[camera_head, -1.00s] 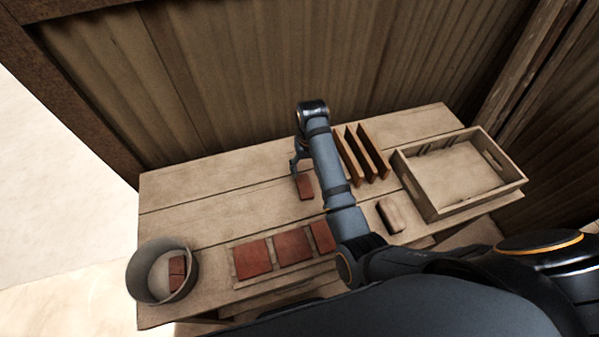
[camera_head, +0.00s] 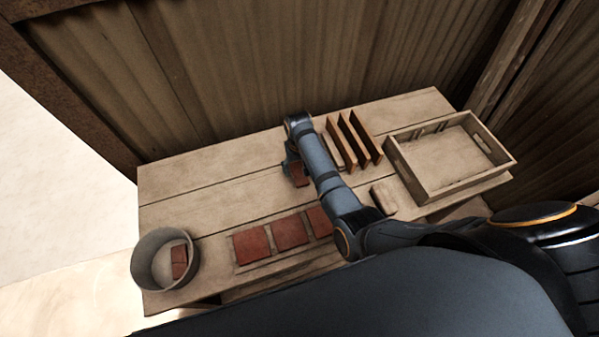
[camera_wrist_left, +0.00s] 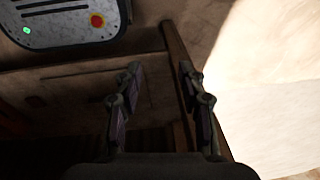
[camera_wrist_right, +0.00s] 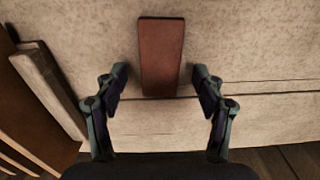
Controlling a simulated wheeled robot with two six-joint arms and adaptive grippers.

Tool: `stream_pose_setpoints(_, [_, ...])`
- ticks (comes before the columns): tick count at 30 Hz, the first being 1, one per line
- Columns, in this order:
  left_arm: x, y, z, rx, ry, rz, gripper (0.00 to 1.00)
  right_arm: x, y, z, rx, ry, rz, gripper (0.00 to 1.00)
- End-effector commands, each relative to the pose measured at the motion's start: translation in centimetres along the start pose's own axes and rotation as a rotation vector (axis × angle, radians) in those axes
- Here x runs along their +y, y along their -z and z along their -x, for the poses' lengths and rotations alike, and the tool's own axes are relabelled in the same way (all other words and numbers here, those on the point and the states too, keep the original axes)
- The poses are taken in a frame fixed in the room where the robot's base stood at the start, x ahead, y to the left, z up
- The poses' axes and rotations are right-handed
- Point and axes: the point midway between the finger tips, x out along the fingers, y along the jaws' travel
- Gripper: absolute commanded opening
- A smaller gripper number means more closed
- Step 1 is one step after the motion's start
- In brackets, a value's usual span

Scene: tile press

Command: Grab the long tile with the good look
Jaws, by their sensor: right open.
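A long reddish-brown tile (camera_wrist_right: 161,58) lies flat on the table in the right wrist view, its near end between the fingertips. It also shows in the head view (camera_head: 299,175), partly hidden by my right arm. My right gripper (camera_wrist_right: 160,85) is open around the near part of the tile, with a gap on both sides. In the head view the right gripper (camera_head: 290,168) is mostly hidden by its own wrist. My left gripper (camera_wrist_left: 160,95) is open and empty in the left wrist view, away from the tiles.
Square red tiles (camera_head: 252,245) lie in a row along the front. A round bin (camera_head: 139,262) holds broken-looking red pieces (camera_head: 179,262). Upright tiles (camera_head: 362,140) stand in a rack right of my arm, beside a wooden crate (camera_head: 448,190) and a small block (camera_head: 384,197). The table's left rear is clear.

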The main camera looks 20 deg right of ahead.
Motion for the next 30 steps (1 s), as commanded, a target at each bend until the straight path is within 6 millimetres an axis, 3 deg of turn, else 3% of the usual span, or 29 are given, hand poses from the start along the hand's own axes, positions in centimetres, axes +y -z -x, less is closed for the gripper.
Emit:
stream_pose_setpoints(9, [0.2, -1.5, 0.1, -0.024, -0.002, 0.0, 0.4, 0.0, 0.0, -0.9, 0.0, 0.001, 0.0, 0.68])
stream_pose_setpoints(24, [0.2, -1.5, 0.1, -0.023, -0.002, 0.0, 0.4, 0.0, 0.0, -0.9, 0.0, 0.0, 0.0, 0.01])
stream_pose_setpoints(30, [0.2, -1.5, 0.1, -0.023, -0.002, 0.0, 0.4, 0.0, 0.0, -0.9, 0.001, 0.0, 0.0, 0.0])
